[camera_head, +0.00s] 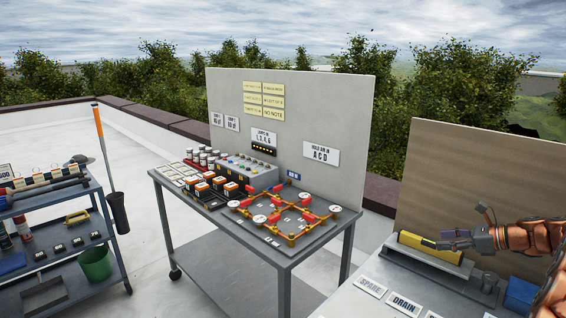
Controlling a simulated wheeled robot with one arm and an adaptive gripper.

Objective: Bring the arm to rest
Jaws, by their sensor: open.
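My gripper (459,239) is at the right of the head view, at the end of my copper-coloured arm. It points left, close to a yellow bar-shaped piece (421,245) on a grey holder on the right-hand bench. The sensor-like part on top of the wrist sticks up. The jaws are open and I see nothing held in them. Whether the fingers touch the yellow piece I cannot tell.
The right-hand bench has a tan back panel (478,165), labels such as DRAIN (405,305) and a blue box (520,294). A grey table (283,262) with a red and yellow frame stands mid-view. A tool cart (60,275) is at left. Open floor lies between.

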